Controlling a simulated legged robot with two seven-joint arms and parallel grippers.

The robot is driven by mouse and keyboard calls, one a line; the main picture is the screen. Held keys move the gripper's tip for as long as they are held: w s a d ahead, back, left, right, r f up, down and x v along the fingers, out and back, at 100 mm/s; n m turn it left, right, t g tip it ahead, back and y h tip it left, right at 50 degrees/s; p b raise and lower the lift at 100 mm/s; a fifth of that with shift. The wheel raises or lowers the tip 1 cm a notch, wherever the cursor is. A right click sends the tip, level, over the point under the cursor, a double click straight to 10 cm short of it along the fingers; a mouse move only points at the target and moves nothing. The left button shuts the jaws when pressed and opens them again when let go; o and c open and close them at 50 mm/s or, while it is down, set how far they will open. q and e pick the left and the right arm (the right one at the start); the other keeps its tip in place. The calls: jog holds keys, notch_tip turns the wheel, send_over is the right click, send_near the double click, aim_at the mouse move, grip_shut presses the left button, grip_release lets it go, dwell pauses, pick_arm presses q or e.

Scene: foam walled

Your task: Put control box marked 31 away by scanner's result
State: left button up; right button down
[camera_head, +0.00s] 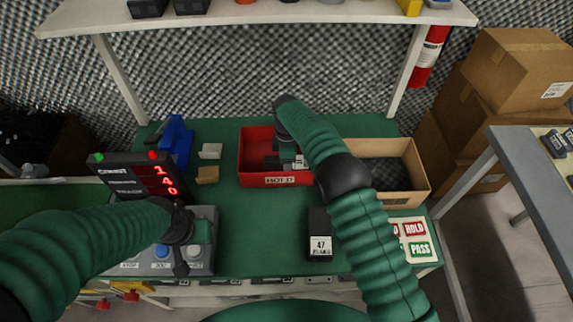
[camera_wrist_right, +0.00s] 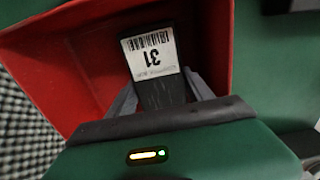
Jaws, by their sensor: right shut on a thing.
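The black control box marked 31 (camera_wrist_right: 152,72) has a white barcode label. My right gripper (camera_wrist_right: 158,98) is shut on it, inside or just over the red bin (camera_head: 254,172) marked HOLD. The box is partly hidden by my arm in the head view. My left gripper (camera_head: 180,258) is over a grey panel with buttons (camera_head: 204,262); its fingers are too dark to judge. A black display (camera_head: 133,181) shows red digits, with a green and a red lamp on top.
A black box marked 47 (camera_head: 319,235) stands on the green table, right of centre. A tan open bin (camera_head: 416,180) is right of the red one. Cards reading HOLD and PASS (camera_head: 412,238) lie at the right. A blue object (camera_head: 176,139) stands at the left. A shelf (camera_head: 260,18) spans above.

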pick_arm(q)
jog(key=shift+s+d+r, duration=0.1)
jog(key=shift+d, duration=0.15)
pick_arm(e)
jog(key=shift+d, duration=0.25)
jog(key=c, duration=0.7)
grip_release()
jog(key=shift+a, duration=0.1)
pick_arm(q)
jog(key=shift+a, duration=0.1)
